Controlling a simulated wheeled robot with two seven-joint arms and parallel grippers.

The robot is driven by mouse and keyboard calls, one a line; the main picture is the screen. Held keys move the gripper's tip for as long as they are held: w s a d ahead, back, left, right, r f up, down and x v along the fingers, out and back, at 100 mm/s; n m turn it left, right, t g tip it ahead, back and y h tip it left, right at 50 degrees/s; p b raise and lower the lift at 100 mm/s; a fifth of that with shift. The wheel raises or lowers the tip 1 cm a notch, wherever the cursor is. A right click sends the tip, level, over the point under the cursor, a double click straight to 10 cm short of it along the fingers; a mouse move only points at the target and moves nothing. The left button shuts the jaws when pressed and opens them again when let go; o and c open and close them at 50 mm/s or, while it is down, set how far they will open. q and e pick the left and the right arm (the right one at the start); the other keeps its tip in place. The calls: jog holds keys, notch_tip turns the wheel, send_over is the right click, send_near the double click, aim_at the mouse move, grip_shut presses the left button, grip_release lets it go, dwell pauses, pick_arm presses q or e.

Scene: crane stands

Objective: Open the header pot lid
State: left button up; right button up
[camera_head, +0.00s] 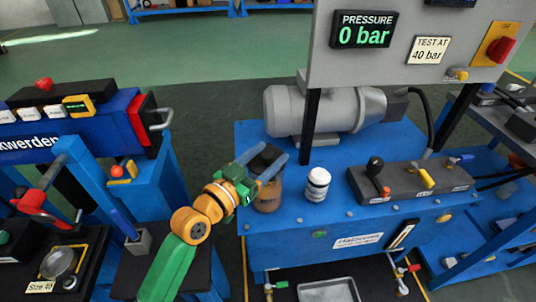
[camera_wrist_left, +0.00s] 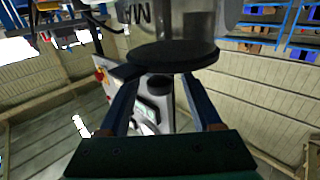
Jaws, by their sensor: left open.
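The header pot (camera_head: 268,196) is a brownish see-through jar with a dark lid (camera_head: 266,157), standing upright on the blue bench's left end. The lid sits on the pot. My left gripper (camera_head: 261,161) reaches in from the left at lid height, with its two blue fingers apart on either side of the lid. In the left wrist view the lid (camera_wrist_left: 172,54) is a dark disc beyond the open fingers (camera_wrist_left: 160,80), with the clear pot wall (camera_wrist_left: 178,22) above it. I cannot tell whether the fingers touch the lid. My right gripper is out of view.
Further right is a dark valve block (camera_head: 410,184) with levers. A grey motor (camera_head: 325,110) and an upright panel reading 0 bar (camera_head: 364,36) are behind. A metal tray (camera_head: 328,290) lies below in front.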

pick_arm(q)
jog(key=shift+w+d, duration=0.1)
grip_shut()
dwell(1.3)
